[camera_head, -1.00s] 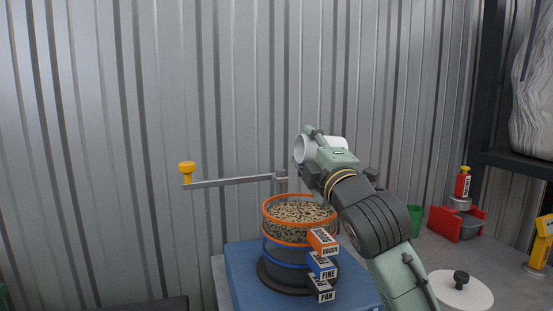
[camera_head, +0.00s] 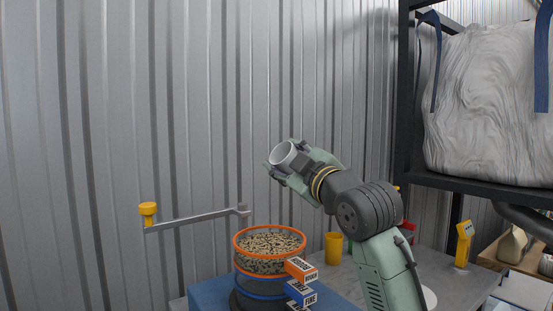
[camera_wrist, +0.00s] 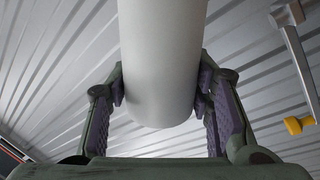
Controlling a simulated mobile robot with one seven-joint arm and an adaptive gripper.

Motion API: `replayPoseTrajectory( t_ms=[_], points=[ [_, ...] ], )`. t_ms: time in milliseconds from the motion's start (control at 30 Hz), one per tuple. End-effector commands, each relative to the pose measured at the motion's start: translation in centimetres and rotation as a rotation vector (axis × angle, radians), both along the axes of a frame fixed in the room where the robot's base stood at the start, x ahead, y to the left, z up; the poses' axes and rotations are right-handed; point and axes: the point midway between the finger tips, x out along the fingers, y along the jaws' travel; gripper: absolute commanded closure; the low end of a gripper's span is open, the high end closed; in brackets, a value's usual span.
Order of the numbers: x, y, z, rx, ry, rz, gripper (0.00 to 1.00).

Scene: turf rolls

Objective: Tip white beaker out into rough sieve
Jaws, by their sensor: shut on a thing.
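My gripper (camera_head: 284,164) is shut on the white beaker (camera_head: 283,153) and holds it in the air above the sieve stack, slightly to its right. The beaker is tilted, and its round mouth faces the head camera; the inside that shows looks bare. In the wrist view the beaker's smooth white wall (camera_wrist: 162,65) sits between the two finger pads. The rough sieve (camera_head: 270,232) has an orange rim and is the top of the stack, apart from the beaker. Speckled tan and dark grains (camera_head: 268,243) lie in it.
A blue-rimmed fine sieve (camera_head: 262,285) is under the rough one, on a blue base (camera_head: 208,292). A grey bar with a yellow knob (camera_head: 148,210) reaches left behind the stack. A yellow cup (camera_head: 333,248) stands on the bench to the right. A shelf holds a big white bag (camera_head: 480,100).

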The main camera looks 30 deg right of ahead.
Motion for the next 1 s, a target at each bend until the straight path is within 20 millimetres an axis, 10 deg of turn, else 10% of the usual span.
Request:
replayPoseTrajectory(
  t_ms=[600, 1000],
  points=[
    [0.7, -4.6, 3.1, 0.731, 0.109, -0.002, 0.88],
    [0.9, -5.7, 3.1, 0.908, 0.136, 0.000, 0.88]
  ],
)
